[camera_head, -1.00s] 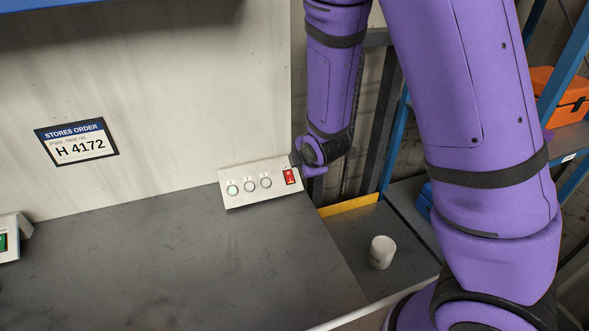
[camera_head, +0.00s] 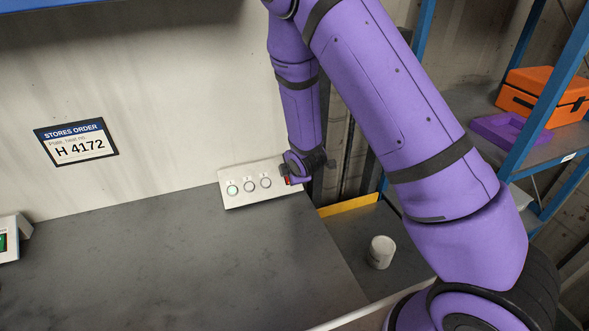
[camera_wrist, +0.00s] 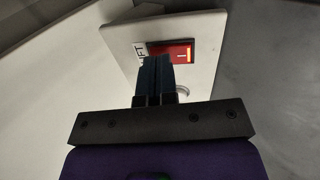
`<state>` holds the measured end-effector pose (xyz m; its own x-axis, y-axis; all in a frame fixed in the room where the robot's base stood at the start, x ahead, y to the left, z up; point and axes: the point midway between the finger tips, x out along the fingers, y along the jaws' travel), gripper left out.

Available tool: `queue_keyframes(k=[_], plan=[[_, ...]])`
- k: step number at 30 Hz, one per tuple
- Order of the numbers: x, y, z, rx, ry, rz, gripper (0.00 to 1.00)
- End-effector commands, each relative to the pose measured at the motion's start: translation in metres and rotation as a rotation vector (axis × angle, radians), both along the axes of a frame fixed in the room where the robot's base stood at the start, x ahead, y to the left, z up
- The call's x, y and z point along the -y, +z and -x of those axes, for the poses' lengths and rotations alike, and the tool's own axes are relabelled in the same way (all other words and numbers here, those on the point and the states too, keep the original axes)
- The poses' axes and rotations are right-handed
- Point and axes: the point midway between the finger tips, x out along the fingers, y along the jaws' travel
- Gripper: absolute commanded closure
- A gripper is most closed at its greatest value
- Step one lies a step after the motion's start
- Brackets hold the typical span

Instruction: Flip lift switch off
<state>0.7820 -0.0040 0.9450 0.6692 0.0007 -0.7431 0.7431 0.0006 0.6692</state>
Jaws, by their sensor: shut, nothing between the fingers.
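The red lift switch (camera_wrist: 180,51) sits on a white control panel (camera_wrist: 122,42), beside a label of which "FT" is readable in the wrist view. In the head view the panel (camera_head: 239,200) stands at the back of the grey worktop, and only a sliver of the red switch shows behind my gripper (camera_head: 288,176). In the wrist view my gripper (camera_wrist: 154,62) has its fingers together and empty. Its tips overlap the switch's lower left edge in the picture; I cannot tell whether they touch it. A pale mark shows near the switch's right end.
Three round buttons (camera_head: 249,186) line the panel left of the switch. A white cup (camera_head: 381,252) stands on a lower surface to the right. An order sign (camera_head: 77,142) is on the wall. A blue shelf with an orange case (camera_head: 545,94) stands at right.

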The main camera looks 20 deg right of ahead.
Motion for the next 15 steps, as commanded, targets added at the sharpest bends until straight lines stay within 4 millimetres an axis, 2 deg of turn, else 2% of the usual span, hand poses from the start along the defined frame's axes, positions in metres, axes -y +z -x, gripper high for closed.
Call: queue_keyframes(k=[4, 15], plan=[[0.0005, -0.0059, -0.0052, 0.000, -0.001, 0.000, 1.00], [0.0004, -0.0068, -0.0063, 0.000, -0.001, 0.000, 1.00]])
